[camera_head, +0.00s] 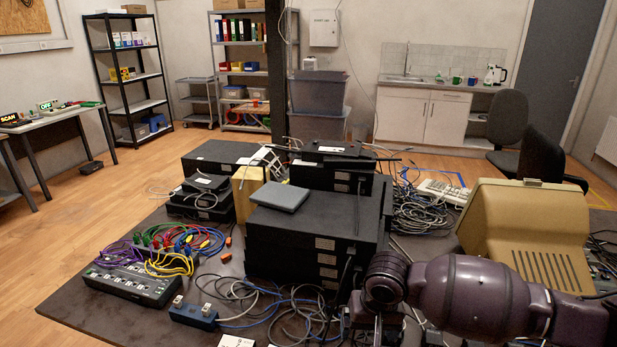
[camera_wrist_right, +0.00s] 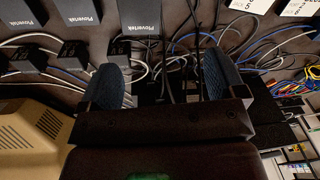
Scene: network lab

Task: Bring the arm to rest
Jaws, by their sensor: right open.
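My right arm (camera_head: 460,291) comes in from the lower right of the head view, its wrist over the front of the cluttered table (camera_head: 115,308). In the right wrist view my right gripper (camera_wrist_right: 163,82) has its two blue-grey finger pads well apart. It points at tangled cables and black adapter boxes (camera_wrist_right: 140,17) labelled Plovertek. Black cables pass between the pads in the picture, but I cannot tell whether they touch. In the head view the fingertips are hidden or cut off at the bottom. My left gripper is not in view.
Stacked black equipment (camera_head: 310,240) stands close to the left of my right wrist. A beige monitor (camera_head: 525,225) is behind my right forearm. A black multi-socket panel (camera_head: 133,283) with coloured cables is at the left. Open floor (camera_head: 60,260) lies left of the table.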

